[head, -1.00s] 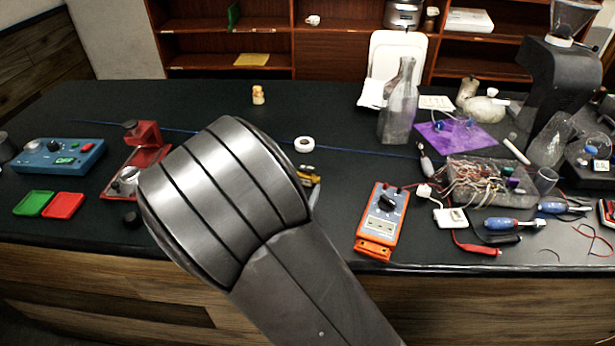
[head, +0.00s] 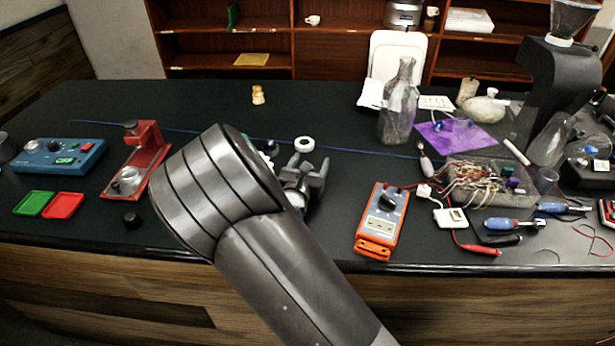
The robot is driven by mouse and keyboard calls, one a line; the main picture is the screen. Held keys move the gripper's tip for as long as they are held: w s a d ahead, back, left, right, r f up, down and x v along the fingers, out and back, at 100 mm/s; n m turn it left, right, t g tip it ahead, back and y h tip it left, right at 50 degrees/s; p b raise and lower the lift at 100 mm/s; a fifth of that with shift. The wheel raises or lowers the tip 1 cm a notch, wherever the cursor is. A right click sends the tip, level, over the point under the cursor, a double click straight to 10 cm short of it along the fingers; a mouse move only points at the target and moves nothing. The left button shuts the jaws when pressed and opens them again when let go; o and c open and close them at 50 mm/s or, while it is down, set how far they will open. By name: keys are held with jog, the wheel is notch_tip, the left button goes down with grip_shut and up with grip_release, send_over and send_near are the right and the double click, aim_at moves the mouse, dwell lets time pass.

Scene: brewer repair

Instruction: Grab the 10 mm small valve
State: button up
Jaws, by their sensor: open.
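My gripper (head: 312,183) shows to the right of my large grey arm link, over the dark counter (head: 230,108). Its jaws are open, and I see nothing held between them. Part of the gripper is hidden behind my arm. I cannot pick out the 10 mm small valve with certainty. The small brass-coloured and dark pieces seen earlier in this spot are now covered by my gripper. A white ring-shaped roll (head: 304,144) lies just behind the gripper.
An orange multimeter (head: 382,218) lies right of the gripper, near the front edge. A glass bottle (head: 398,105), a purple mat (head: 462,138) and tangled wires (head: 478,180) are farther right. A red stand (head: 140,165) and red tray (head: 63,205) are left.

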jog(key=c, duration=1.2)
jog(key=shift+o, duration=0.2)
jog(key=shift+r, duration=0.1)
